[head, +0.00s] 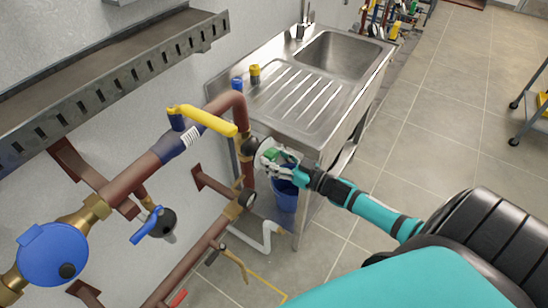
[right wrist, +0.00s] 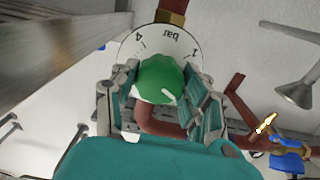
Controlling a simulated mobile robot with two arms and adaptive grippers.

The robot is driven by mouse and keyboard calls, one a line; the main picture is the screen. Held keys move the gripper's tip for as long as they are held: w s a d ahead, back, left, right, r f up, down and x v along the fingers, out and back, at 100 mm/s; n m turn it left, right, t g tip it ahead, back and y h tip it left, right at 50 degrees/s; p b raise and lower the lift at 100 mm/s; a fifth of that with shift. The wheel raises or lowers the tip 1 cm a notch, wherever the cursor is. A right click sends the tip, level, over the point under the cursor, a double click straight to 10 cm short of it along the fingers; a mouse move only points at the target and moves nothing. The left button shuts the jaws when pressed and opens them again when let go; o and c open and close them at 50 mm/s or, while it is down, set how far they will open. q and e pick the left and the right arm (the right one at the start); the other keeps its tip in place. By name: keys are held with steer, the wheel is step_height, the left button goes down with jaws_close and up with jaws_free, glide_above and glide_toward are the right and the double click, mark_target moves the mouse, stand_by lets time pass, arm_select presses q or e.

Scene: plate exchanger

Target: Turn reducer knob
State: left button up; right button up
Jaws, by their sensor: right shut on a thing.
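The reducer knob (right wrist: 161,82) is green with a white mark and sits in front of a white round dial plate (right wrist: 178,42) printed with "bar" and numbers. In the head view the knob (head: 271,153) shows as a bit of green between my fingers. My right gripper (right wrist: 163,95) is shut on the knob, one finger on each side of it. In the head view my right gripper (head: 280,160) reaches in from the right to the pipe below the sink's left end. My left gripper is not in view.
A yellow lever (head: 205,120) stands on the brown pipe just left of my right gripper. A steel sink (head: 310,85) is right behind it. A blue bucket (head: 287,192) stands below. A blue meter (head: 52,254) is at lower left.

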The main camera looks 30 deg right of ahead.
steer(key=n, duration=0.3)
steer(key=shift+n, duration=0.4)
steer(key=n, duration=0.3)
steer(key=shift+n, duration=0.3)
steer(key=n+b, duration=0.1)
steer(key=n, duration=0.2)
steer(key=shift+n, duration=0.3)
steer(key=shift+n+b, duration=0.55)
steer(key=shift+n, duration=1.25)
steer(key=o, duration=1.2)
steer(key=shift+c, duration=0.2)
steer(key=v, duration=1.2)
